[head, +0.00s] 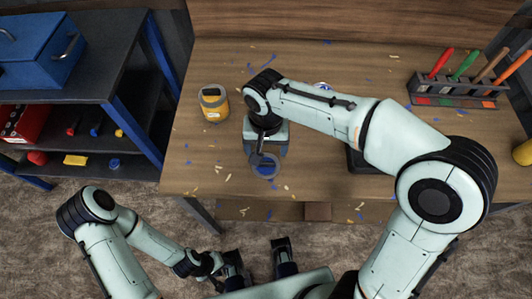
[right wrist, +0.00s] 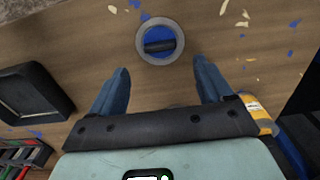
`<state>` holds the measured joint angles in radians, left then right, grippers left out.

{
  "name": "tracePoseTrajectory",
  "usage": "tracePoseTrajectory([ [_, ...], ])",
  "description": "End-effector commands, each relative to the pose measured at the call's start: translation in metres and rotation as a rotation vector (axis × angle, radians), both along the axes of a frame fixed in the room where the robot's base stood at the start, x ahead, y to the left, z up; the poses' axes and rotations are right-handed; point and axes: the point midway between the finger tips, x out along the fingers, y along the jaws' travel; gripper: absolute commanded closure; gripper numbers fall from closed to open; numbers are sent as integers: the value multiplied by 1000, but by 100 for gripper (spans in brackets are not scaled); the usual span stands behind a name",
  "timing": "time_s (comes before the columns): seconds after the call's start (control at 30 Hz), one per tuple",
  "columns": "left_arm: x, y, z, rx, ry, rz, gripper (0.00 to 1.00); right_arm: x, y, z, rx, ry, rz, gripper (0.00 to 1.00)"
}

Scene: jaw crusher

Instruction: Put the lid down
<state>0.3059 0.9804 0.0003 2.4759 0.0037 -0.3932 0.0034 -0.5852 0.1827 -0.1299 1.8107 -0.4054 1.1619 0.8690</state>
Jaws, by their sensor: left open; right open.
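The round lid (right wrist: 147,27), with a grey rim, blue face and dark bar across it, appears to lie flat on the wooden table. In the head view the lid (head: 265,173) is partly covered by my right gripper (head: 263,155). The right gripper points down over the table, open, its two blue fingers apart. In the right wrist view the lid is just beyond the right gripper's fingertips (right wrist: 160,72), central between them, with nothing held. My left gripper (head: 258,255) is low in front of the table, open and empty.
A yellow canister (head: 214,103) stands left of my right gripper; a black tray (right wrist: 30,95) lies on the other side, partly hidden by my arm. A tool rack (head: 460,90) is at back right. Blue and yellow chips litter the table (head: 200,160). A shelf (head: 100,90) stands left.

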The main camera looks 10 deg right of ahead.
Motion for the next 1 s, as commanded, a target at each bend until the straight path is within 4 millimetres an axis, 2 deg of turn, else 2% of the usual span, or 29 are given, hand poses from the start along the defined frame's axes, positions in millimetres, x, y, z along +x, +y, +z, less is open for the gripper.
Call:
tracePoseTrajectory([
  [0.03,0,0,3,0,2,0,57,1,0,12,2,-4,-1,20],
  [0.1,-1,0,4,-1,5,-1,57,0,0,24,1,-2,-1,20],
  [0.3,-2,0,6,0,10,-1,57,0,0,42,0,1,-1,20],
  [1.0,-2,0,6,-1,10,-2,57,0,0,44,0,1,-1,20],
])
